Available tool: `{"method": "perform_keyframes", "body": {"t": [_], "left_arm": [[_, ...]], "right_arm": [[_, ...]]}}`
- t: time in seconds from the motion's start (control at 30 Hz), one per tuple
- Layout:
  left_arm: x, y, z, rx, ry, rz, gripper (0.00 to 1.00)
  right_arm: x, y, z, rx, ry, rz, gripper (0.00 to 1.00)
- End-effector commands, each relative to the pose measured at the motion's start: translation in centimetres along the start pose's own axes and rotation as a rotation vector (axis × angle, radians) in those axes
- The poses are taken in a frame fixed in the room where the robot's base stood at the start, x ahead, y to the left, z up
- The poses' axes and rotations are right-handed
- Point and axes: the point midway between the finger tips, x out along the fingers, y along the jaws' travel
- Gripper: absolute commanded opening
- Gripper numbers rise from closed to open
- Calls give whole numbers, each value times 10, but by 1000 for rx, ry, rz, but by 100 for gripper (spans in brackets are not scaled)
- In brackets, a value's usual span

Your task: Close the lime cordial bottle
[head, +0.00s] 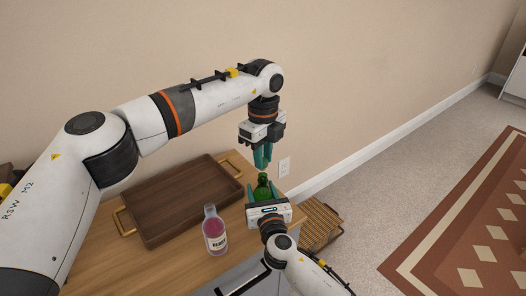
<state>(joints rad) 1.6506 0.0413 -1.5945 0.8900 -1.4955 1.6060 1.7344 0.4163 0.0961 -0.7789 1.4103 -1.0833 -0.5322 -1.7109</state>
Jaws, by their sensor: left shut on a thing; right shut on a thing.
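The lime cordial bottle (263,191) is green glass and stands upright at the right end of the wooden counter. My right gripper (263,193) comes from the front and is shut on the bottle's body, one teal finger on each side. My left gripper (262,163) points straight down just above the bottle's neck. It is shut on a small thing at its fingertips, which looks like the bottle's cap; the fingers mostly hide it. I cannot tell whether the cap touches the neck. The bottle's lower part is hidden behind my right gripper.
A clear bottle of pink-red liquid with a white label (215,231) stands left of my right gripper. A brown wooden tray (180,200) with brass handles lies behind it on the counter (170,262). A slatted wooden thing (320,222) is at the right.

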Motion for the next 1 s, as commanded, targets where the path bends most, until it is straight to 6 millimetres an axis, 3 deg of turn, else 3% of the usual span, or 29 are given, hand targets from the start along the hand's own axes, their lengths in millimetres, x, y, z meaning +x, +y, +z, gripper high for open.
{"method": "perform_keyframes", "body": {"t": [0.5, 1.0], "left_arm": [[2, 0, 0, 1, 1, 1, 3], [20, 0, 0, 1, 0, 1, 3]], "right_arm": [[0, 0, 0, 0, -1, 0, 7], [0, 0, 0, 0, -1, 0, 7]]}}
